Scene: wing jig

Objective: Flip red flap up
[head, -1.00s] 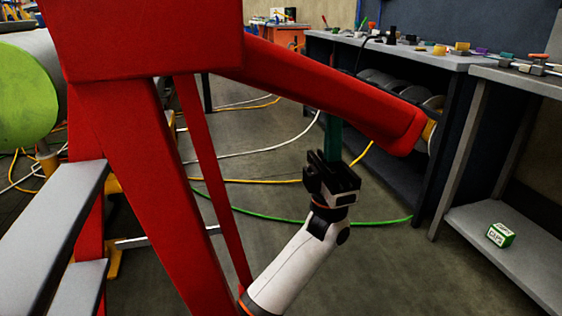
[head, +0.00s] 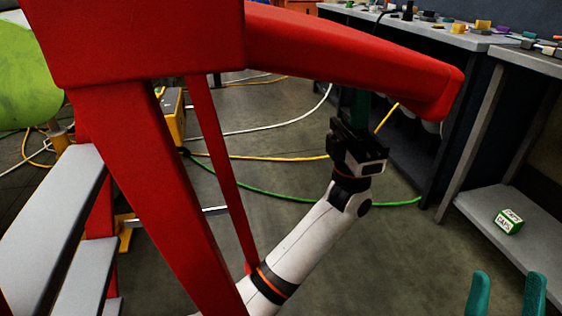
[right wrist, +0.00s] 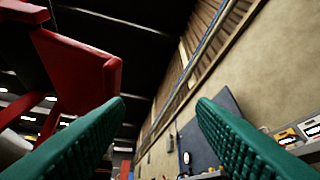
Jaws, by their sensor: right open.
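The red flap (head: 360,55) is a thick beam reaching right from the red frame (head: 140,40) in the head view, its outer end sloping slightly down. My left gripper (head: 361,108) points up under the flap. Its fingertips are hidden by the flap, so contact and opening cannot be told. My right gripper (head: 507,290) is at the bottom right of the head view, its two teal fingers apart and empty. In the right wrist view it is open (right wrist: 160,108), and the flap's end (right wrist: 95,70) is left of the fingers, apart from them.
A workbench (head: 420,32) with small items stands behind the flap. A grey shelf (head: 480,190) at right holds a green box (head: 509,221). Grey steps (head: 65,210) are at left. Cables cross the floor (head: 270,210).

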